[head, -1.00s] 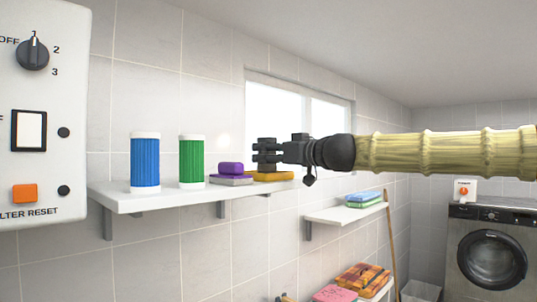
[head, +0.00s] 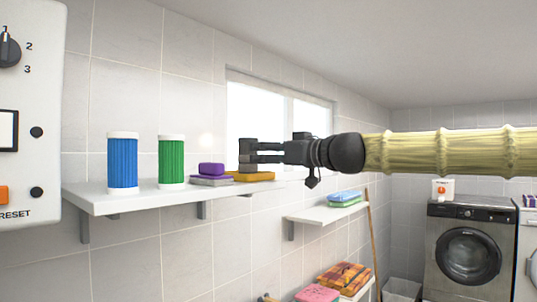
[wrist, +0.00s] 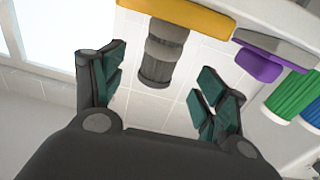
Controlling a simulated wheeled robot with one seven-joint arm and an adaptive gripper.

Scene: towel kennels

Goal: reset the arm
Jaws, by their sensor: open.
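My gripper (head: 258,152) is open at the end of my arm, which reaches in from the right in the head view. Its two fingers with green pads show apart in the wrist view (wrist: 160,85). A dark grey stepped cylinder (wrist: 162,58) stands on a yellow-gold folded item (wrist: 180,14) in front of the fingers, upside down in the wrist view. The yellow item (head: 250,177) lies on the shelf in the head view. No contact between fingers and cylinder shows in the wrist view.
The white wall shelf (head: 130,198) also holds a blue roll (head: 122,162), a green roll (head: 171,162) and a purple block (head: 211,169). A control panel (head: 30,110) is at the left. A lower shelf (head: 325,213) and a washing machine (head: 468,255) stand further back.

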